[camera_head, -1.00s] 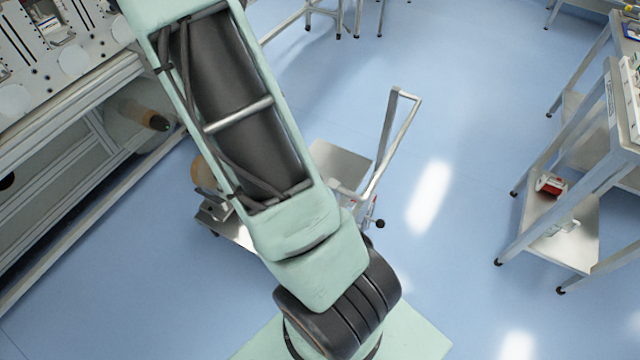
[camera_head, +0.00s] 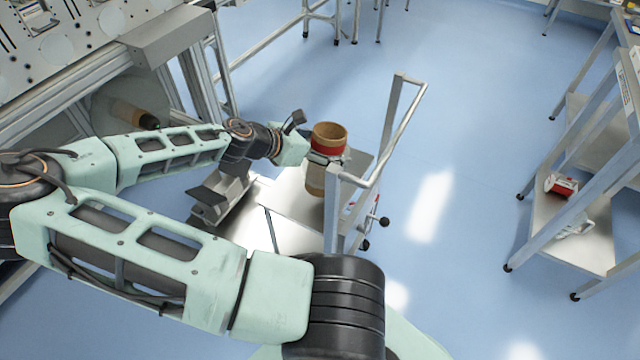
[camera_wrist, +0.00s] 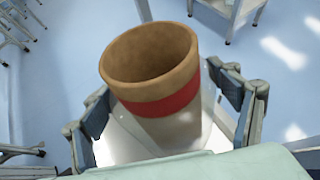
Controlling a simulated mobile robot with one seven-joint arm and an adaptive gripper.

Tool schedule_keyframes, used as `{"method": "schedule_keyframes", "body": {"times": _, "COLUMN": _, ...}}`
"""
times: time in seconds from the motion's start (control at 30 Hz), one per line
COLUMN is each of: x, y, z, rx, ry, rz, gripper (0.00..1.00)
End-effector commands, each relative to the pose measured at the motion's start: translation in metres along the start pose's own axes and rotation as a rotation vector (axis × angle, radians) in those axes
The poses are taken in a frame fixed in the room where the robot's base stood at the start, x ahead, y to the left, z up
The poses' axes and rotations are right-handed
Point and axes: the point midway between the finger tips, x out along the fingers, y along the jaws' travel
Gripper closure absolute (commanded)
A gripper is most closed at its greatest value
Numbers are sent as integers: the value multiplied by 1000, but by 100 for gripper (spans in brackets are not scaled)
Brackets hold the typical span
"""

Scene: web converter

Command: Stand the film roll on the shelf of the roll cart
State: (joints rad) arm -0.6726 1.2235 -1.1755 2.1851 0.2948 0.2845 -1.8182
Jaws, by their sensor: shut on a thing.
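The film roll (camera_head: 329,137) is a brown, open-topped tube with a red band and a paler lower part. It stands about upright in my gripper (camera_head: 320,160), whose fingers are around its middle. In the wrist view the roll (camera_wrist: 152,60) shows its hollow top, with a finger on each side of it. The roll cart has a shiny metal shelf (camera_head: 285,200) and a tall tube handle (camera_head: 397,135). The roll is over the shelf, close to the handle's left side. Its lower end is partly hidden, and I cannot tell whether it touches the shelf.
A grey angled cradle (camera_head: 222,190) sits at the cart's left end. A machine frame (camera_head: 90,95) with another roll (camera_head: 135,115) beneath it stands at left. A steel rack (camera_head: 570,215) stands at right. The blue floor between cart and rack is clear.

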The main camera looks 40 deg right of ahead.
Motion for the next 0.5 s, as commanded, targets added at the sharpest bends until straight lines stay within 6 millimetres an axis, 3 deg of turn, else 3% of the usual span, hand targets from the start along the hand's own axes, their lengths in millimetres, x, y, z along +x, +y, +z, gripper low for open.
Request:
{"method": "schedule_keyframes", "body": {"times": 0.3, "x": 4, "y": 20, "z": 48, "rx": -83, "ry": -175, "rz": 212, "gripper": 67}}
{"method": "schedule_keyframes", "body": {"times": 0.5, "x": 4, "y": 28, "z": 53, "rx": -100, "ry": -209, "rz": 258, "gripper": 67}}
